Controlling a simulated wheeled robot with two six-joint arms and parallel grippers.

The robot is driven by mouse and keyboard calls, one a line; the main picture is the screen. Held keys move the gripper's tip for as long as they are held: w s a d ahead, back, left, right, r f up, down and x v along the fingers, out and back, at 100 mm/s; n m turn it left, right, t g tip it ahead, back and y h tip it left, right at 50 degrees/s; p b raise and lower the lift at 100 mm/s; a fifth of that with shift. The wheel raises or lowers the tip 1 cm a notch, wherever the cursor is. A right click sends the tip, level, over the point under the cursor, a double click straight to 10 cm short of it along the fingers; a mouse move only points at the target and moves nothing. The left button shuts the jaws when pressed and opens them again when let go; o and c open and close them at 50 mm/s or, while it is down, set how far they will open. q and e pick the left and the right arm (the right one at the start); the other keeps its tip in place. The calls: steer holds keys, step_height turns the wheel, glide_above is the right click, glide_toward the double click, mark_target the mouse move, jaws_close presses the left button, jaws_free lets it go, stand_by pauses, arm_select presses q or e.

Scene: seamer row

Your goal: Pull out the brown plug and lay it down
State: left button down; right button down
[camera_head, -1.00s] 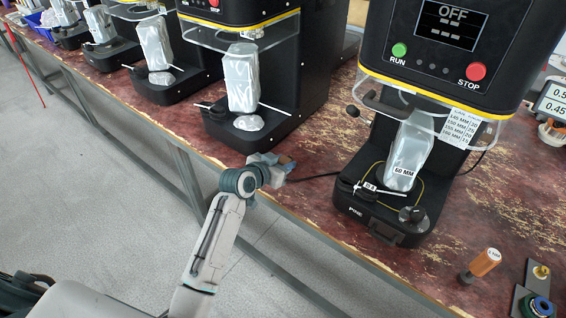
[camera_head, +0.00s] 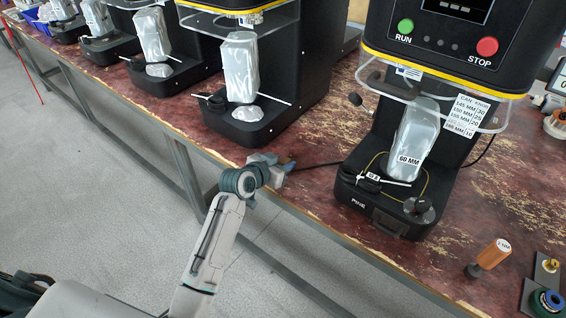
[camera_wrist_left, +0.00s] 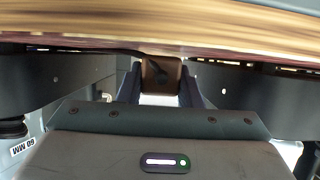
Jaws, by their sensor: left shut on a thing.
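The brown plug (camera_wrist_left: 161,72) sits between the two fingers of my left gripper in the left wrist view. In the head view my left gripper (camera_head: 274,164) is at the front edge of the red-brown bench (camera_head: 318,200), left of the nearest seamer (camera_head: 385,205). It is shut on the plug, which is mostly hidden by the fingers there. A dark cable (camera_head: 318,164) runs from near the gripper toward the seamer's base. I cannot tell whether the plug is still in a socket. My right gripper is not in view.
The nearest seamer carries a pouch marked 60 MM (camera_head: 413,140). More seamers, such as this one (camera_head: 235,125), stand in a row at left.

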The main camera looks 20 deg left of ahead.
arm_select(q)
steer(key=shift+f, duration=0.1)
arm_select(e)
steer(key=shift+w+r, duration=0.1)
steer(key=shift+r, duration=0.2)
arm_select(q)
steer(key=c, duration=0.9)
jaws_free()
steer(key=shift+c, duration=0.2)
steer(key=v, duration=1.1)
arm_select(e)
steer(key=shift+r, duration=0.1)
